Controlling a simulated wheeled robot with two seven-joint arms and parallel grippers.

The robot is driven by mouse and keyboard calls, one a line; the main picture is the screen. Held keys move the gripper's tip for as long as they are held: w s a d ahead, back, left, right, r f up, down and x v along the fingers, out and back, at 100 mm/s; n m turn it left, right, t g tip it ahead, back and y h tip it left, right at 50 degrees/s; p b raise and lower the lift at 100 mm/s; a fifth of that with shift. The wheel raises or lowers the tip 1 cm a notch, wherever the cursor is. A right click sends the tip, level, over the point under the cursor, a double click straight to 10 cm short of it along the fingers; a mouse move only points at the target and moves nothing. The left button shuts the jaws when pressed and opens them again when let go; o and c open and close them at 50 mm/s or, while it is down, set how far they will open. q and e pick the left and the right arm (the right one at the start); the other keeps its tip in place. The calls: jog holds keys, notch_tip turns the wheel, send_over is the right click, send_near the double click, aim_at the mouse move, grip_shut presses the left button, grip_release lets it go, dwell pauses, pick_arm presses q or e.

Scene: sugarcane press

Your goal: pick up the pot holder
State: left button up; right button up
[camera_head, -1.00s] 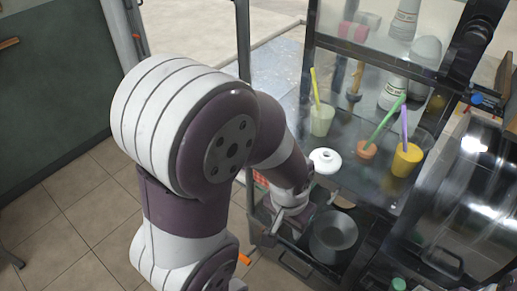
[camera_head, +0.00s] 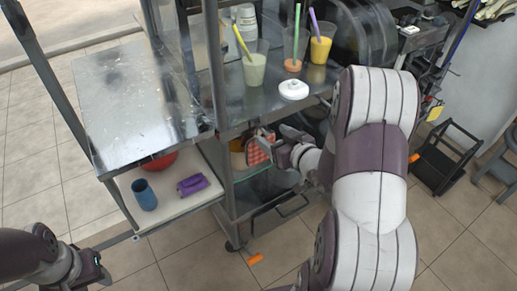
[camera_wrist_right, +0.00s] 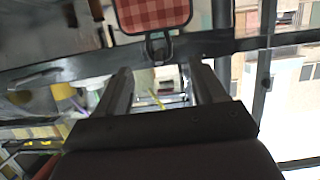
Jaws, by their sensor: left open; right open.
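The pot holder (camera_head: 258,151) is a red checked square pad with a dark edge, hanging upright at the side of the cart below its counter. In the right wrist view the pot holder (camera_wrist_right: 152,14) is at the top, partly cut off, with its hanging loop (camera_wrist_right: 158,48) pointing toward the gap between my fingers. My right gripper (camera_head: 277,143) is open just right of the pad; its two fingers (camera_wrist_right: 161,85) show nothing clamped between them. My left gripper (camera_head: 98,272) is open and empty at the lower left, far from the pad.
A side shelf (camera_head: 120,190) holds a blue cup (camera_head: 144,194), a purple packet (camera_head: 192,185) and a red bowl (camera_head: 160,161). Drinks with straws and a white lid (camera_head: 293,89) stand on the counter above. The cart's posts and counter edge are close to my right gripper.

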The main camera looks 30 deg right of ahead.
aim_at(264, 130)
jog(key=x, duration=0.6)
jog(key=shift+s+f, duration=0.15)
jog(key=shift+f, duration=0.2)
jog(key=shift+s+r, duration=0.1)
jog(key=shift+r, duration=0.05)
jog(key=c, duration=1)
jog(key=shift+c, duration=0.2)
